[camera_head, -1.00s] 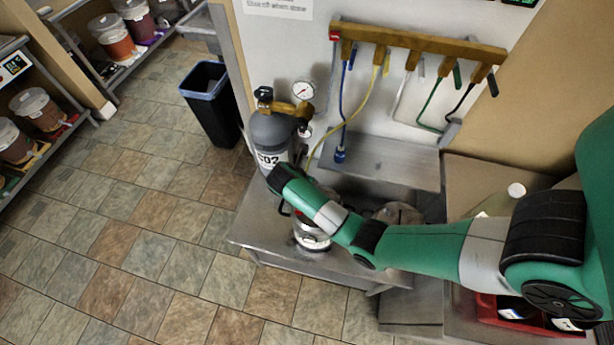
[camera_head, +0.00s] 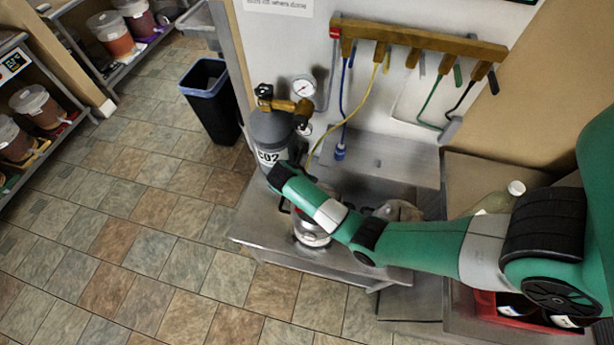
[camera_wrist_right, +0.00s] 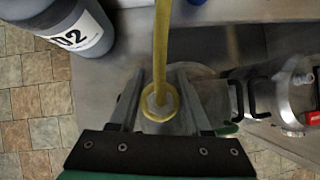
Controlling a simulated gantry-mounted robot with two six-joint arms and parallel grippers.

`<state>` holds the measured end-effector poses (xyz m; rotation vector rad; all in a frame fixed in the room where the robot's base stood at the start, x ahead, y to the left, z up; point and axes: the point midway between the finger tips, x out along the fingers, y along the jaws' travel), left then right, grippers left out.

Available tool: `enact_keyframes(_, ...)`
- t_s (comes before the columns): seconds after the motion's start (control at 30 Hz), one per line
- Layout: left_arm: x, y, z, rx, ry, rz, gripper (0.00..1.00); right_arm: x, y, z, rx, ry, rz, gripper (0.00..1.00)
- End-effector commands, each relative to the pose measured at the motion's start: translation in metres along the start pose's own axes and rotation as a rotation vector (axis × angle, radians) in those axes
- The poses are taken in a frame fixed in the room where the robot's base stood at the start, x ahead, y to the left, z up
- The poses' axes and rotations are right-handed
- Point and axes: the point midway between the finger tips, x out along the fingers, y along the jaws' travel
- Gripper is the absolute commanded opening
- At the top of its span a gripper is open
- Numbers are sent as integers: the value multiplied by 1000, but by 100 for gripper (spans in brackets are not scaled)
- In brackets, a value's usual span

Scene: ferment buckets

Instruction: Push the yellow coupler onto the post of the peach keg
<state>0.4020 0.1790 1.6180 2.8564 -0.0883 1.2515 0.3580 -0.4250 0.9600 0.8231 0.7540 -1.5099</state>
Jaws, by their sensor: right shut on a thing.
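The yellow coupler (camera_wrist_right: 160,103) is a yellow ring with a pale grey centre, held between the two fingers of my right gripper (camera_wrist_right: 160,90) in the right wrist view. Its yellow hose (camera_wrist_right: 161,40) runs up from it, and shows in the head view (camera_head: 329,139) hanging from the wall rack. A steel keg (camera_head: 312,232) stands on the metal bench under my right forearm, partly hidden. The right wrist view shows a steel keg with black handles and a red label (camera_wrist_right: 293,92) at the right. I cannot tell which keg is peach, or whether the coupler touches a post. My left gripper is not in view.
A grey CO2 cylinder (camera_head: 271,135) with a gauge (camera_head: 303,87) stands close to my right gripper. A sink lies behind the forearm. Other hoses hang from the wooden rack (camera_head: 420,40). A black bin (camera_head: 212,105) stands on the floor at left.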

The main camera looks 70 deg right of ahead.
Motion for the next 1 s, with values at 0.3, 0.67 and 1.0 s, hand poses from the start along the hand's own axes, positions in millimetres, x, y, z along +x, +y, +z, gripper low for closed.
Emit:
enact_keyframes(0.3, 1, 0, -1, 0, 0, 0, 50, 2, 0, -1, 1, 0, 1, 0)
enact_keyframes(0.67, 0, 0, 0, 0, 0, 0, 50, 3, 0, -2, 0, 0, 1, 0)
enact_keyframes(1.0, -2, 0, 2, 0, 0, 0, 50, 9, 0, -6, 0, 0, 0, 0)
